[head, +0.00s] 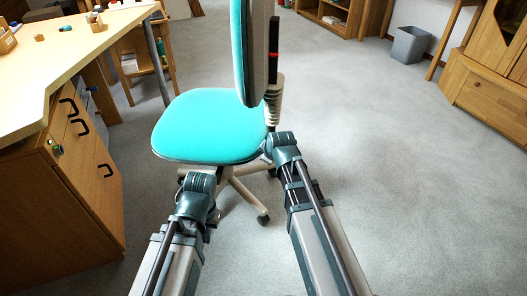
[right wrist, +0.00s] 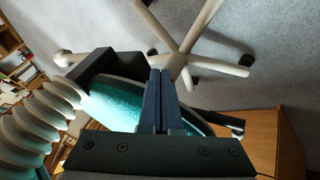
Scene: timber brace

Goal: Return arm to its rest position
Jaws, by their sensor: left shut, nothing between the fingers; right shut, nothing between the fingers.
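My two arms reach forward from the bottom of the head view, toward a teal office chair (head: 205,125). The left arm is bent at a dark joint in front of the chair. Little of my left gripper (head: 213,217) shows beside that joint; it is shut and empty. The right arm reaches farther, to the right edge of the chair seat; its gripper is mostly hidden there. In the right wrist view my right gripper (right wrist: 160,75) has its two dark fingers together with nothing between them. The teal seat (right wrist: 120,106) shows behind the fingers; I cannot tell whether they touch it.
A pale desk (head: 75,45) with wooden drawers (head: 90,190) stands at the left. A grey bin (head: 410,45) and a wooden cabinet (head: 490,95) are at the right. Grey carpet (head: 400,170) is clear right of the chair. The chair's pale base (right wrist: 180,60) shows in the right wrist view.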

